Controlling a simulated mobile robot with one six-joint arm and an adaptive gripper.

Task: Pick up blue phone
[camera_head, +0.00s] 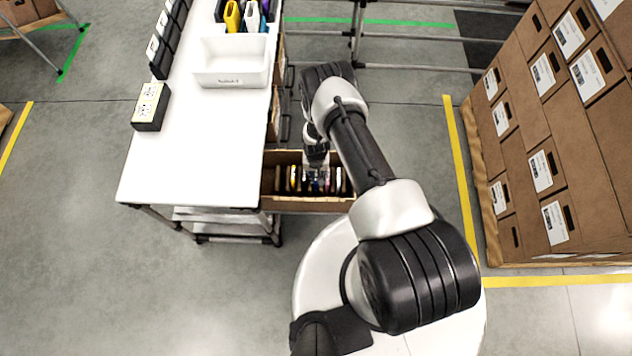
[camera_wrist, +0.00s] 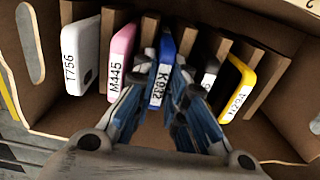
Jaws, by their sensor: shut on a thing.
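A blue phone (camera_wrist: 158,70) with a white label reading K932 stands upright in a slot of the brown carton (camera_wrist: 38,110) in the wrist view. My gripper (camera_wrist: 168,88) reaches down into the carton and is shut on the blue phone, one finger on each side of it. The phone's lower part is hidden between the fingers. In the head view my gripper (camera_head: 316,172) is over the carton (camera_head: 310,204), and the blue phone is too small to make out clearly there.
Cardboard dividers separate a white phone (camera_wrist: 82,55), a pink phone (camera_wrist: 118,50), a mostly hidden phone (camera_wrist: 207,76) and a yellow phone (camera_wrist: 238,88). A white table (camera_head: 195,150) stands left of the carton, with a white bin (camera_head: 232,62). Stacked boxes (camera_head: 550,140) stand at right.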

